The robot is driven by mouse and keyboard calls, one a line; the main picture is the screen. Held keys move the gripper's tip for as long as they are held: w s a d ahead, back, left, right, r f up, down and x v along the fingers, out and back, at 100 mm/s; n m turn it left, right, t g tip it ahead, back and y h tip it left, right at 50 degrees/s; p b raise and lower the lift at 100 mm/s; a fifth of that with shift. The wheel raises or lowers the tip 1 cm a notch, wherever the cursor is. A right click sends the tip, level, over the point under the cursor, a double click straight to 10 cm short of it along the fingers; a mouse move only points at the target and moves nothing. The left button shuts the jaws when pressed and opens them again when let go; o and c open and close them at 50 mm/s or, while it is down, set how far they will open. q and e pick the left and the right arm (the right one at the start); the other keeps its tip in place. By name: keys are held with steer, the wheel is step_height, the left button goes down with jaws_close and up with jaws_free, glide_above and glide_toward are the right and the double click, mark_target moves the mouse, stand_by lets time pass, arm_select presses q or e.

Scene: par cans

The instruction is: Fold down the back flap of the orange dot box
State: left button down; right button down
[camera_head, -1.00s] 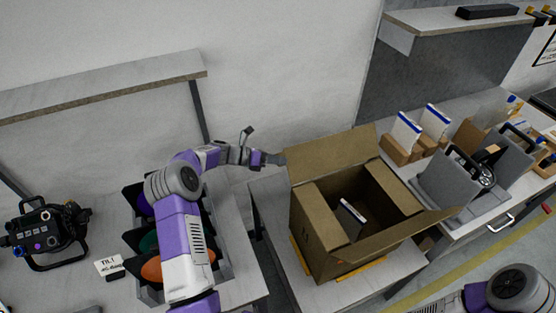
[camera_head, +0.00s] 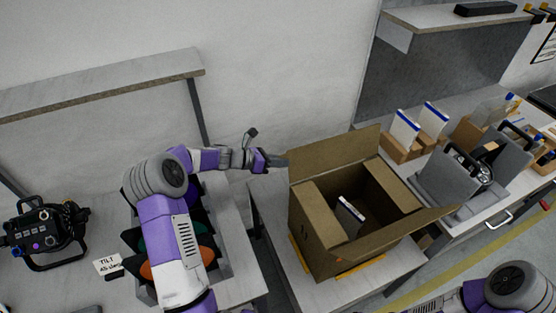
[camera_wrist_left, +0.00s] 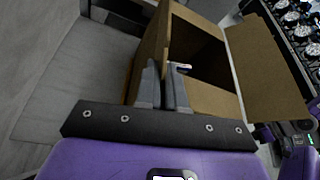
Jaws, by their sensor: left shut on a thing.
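The open brown cardboard box (camera_head: 318,240) stands on a table right of centre, but I see no orange dot on it. Its back flap (camera_head: 335,155) stands up and leans outward. The side flaps are folded inward, and the front flap (camera_head: 410,230) sticks out. My left gripper (camera_head: 278,160) is at the left end of the back flap. In the left wrist view its fingers (camera_wrist_left: 165,88) sit on either side of the flap's edge (camera_wrist_left: 162,40), shut on it. A small white-and-dark item (camera_head: 350,210) is inside the box. My right gripper is out of view.
A grey bin with coloured lights (camera_head: 225,270) lies under my left arm. A black lamp (camera_head: 45,230) and a label card (camera_head: 108,264) are on the left table. Small cartons and a grey caddy (camera_head: 447,180) stand right of the box. A wall is close behind.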

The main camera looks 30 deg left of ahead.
arm_select(q)
steer(key=shift+s+d+r+m+t+y+b, duration=0.2)
steer(key=shift+s+d+m+t+y+b, duration=0.65)
steer(key=shift+b, duration=1.25)
steer(key=shift+s+d+m+g+h, duration=0.15)
steer(key=shift+d+m+g+h, duration=0.1)
steer(key=shift+d, duration=0.05)
steer(key=c, duration=1.3)
jaws_free()
steer(key=shift+p+v, duration=0.55)
steer(key=shift+v, duration=3.2)
